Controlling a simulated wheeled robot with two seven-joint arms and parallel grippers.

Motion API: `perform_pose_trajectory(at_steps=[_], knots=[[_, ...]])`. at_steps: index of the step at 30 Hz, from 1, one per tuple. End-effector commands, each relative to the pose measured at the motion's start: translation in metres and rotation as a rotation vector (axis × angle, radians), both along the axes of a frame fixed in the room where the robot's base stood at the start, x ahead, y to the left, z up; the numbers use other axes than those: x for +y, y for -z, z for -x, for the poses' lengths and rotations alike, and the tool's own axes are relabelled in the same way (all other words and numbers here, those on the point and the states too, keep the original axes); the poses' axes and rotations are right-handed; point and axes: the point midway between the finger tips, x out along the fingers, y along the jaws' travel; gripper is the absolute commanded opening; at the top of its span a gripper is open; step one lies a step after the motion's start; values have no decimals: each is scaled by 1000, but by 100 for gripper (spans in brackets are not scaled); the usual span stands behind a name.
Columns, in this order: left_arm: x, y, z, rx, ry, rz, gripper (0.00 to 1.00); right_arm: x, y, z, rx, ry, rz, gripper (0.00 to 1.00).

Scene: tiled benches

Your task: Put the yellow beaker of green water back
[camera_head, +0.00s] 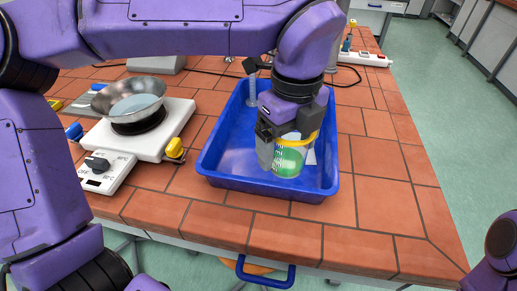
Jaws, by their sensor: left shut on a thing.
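The yellow-rimmed beaker (291,158) holds green water and stands upright, inside the outline of the blue tray (210,160) near its front right. I cannot tell whether its base touches the tray floor. My left gripper (268,150) reaches down from above and is shut on the beaker at its left side. The gripper hides part of the beaker's rim and left wall. Of my right arm, only a purple part shows at the lower right edge; its gripper is out of view.
A white hot plate (118,170) with a metal bowl (128,98) stands left of the tray. A power strip (362,58) lies at the back right, with a black cable behind the tray. The tiled bench (390,190) is clear right of the tray.

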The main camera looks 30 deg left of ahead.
Motion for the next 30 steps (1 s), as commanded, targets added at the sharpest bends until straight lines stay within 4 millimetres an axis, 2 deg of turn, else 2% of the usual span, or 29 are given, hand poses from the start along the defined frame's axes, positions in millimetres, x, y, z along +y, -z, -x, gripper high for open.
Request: perform_pose_trajectory(at_steps=[4,11,15,23,24,27,30], knots=[[24,8,-16,4,-3,2,47,0,-14,1,1,0,0,100],[74,34,-49,5,-4,2,47,0,-34,0,1,0,0,100],[93,66,-62,5,-1,1,47,0,-40,0,1,0,-1,100],[113,96,-76,4,-2,0,47,0,-47,0,1,0,0,100],[115,105,-76,5,0,-1,47,0,-48,0,1,0,0,100],[114,122,-76,4,2,0,47,0,-48,0,1,0,0,100],[113,129,-76,1,0,0,47,0,-48,0,1,0,0,100]])
